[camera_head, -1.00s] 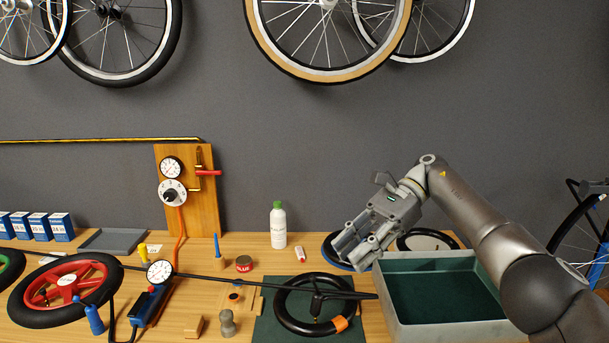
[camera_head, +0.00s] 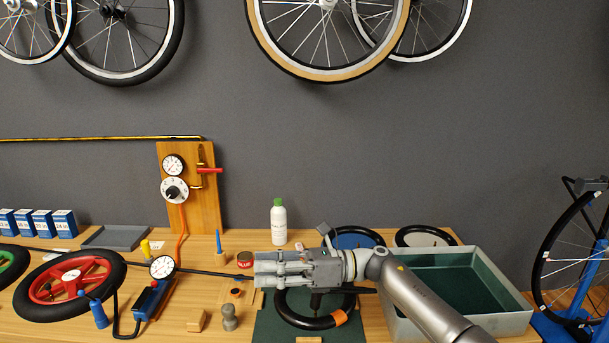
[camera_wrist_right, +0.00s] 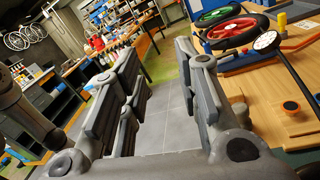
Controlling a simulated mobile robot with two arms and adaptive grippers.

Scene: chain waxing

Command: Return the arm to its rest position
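My right arm (camera_head: 425,300) comes in from the lower right in the head view and lies across the green tray's near left part. Its gripper (camera_head: 257,271) points left over the bench, above the dark green mat and partly in front of the black tyre (camera_head: 290,312). In the right wrist view the two fingers of this gripper (camera_wrist_right: 158,60) stand apart with only floor and background between them, so it is open and empty. My left gripper is in neither view.
The green-lined tray (camera_head: 515,322) stands at right. A white bottle (camera_head: 279,224), a red tin (camera_head: 245,259) and a grey stamp-like piece (camera_head: 229,318) are near the gripper. A red wheel (camera_head: 70,284) and a pump gauge (camera_head: 162,267) lie at left. Wheels hang above.

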